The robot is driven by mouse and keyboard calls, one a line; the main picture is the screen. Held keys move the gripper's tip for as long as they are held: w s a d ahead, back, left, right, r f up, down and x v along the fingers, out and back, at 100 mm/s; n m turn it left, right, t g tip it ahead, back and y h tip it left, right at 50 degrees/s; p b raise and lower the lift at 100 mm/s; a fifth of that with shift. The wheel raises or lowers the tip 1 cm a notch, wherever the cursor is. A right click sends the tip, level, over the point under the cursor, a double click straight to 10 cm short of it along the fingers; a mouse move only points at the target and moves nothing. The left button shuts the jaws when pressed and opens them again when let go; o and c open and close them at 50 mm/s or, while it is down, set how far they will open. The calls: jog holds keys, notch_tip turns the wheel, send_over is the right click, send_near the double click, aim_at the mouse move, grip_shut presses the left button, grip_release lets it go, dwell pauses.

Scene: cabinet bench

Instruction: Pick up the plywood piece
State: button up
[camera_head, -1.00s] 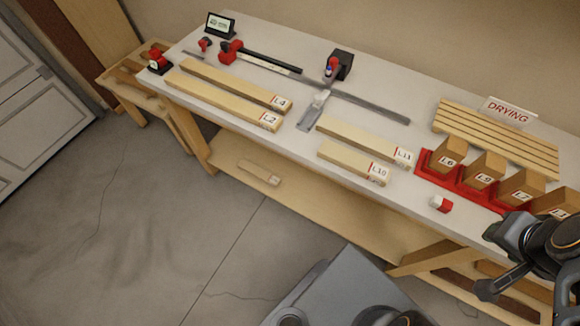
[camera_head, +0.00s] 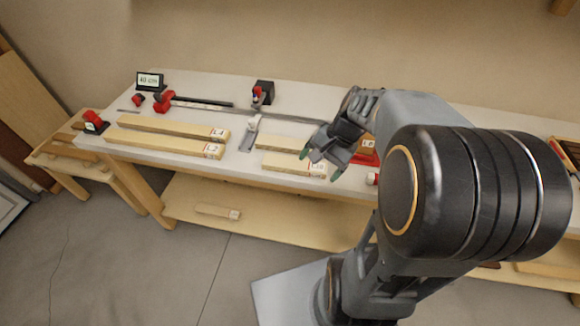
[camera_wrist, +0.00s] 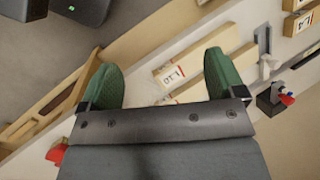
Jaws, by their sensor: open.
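Several pale wood pieces are in view; I cannot tell which is plywood. L10 (camera_head: 290,163) lies near the bench's front edge, with L11 (camera_head: 280,143) behind it. L4 (camera_head: 175,128) and L2 (camera_head: 165,144) lie further left. A short labelled piece (camera_head: 215,211) rests on the lower shelf. My gripper (camera_head: 321,164) is open and empty, above the labelled end of L10. In the wrist view, L10 (camera_wrist: 185,68) shows between and beyond the green fingertips (camera_wrist: 160,75), with a gap. My gripper and arm hide part of L11 and the bench's right side.
A metal square (camera_head: 250,133) lies between the two board pairs. A black block with a red part (camera_head: 263,92), a red clamp (camera_head: 163,101) and a small display (camera_head: 150,81) stand at the back. A red tray (camera_head: 366,159) is mostly hidden behind my arm.

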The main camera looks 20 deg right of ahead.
jog(key=w+d+f+m+t+y, duration=0.2)
jog(key=w+d+f+m+y, duration=0.25)
jog(key=d+m, duration=0.35)
jog(key=m+t+y, duration=0.3)
jog(key=m, duration=0.3)
send_near(316, 167)
jog(key=shift+s+d+r, duration=0.95)
jog(key=shift+s+r, duration=0.1)
jog(key=shift+r, duration=0.05)
jog(key=shift+w+f+t, duration=0.15)
jog(key=shift+f+t, duration=0.1)
jog(key=shift+t, duration=0.05)
jog(key=p+x, duration=0.1)
jog(key=x, duration=0.5)
jog(key=p+x, duration=0.2)
jog(key=x, duration=0.5)
jog(key=shift+w+d+f, duration=0.2)
jog(key=shift+f, duration=0.05)
jog(key=shift+c, duration=0.3)
jog(key=c, duration=1.1)
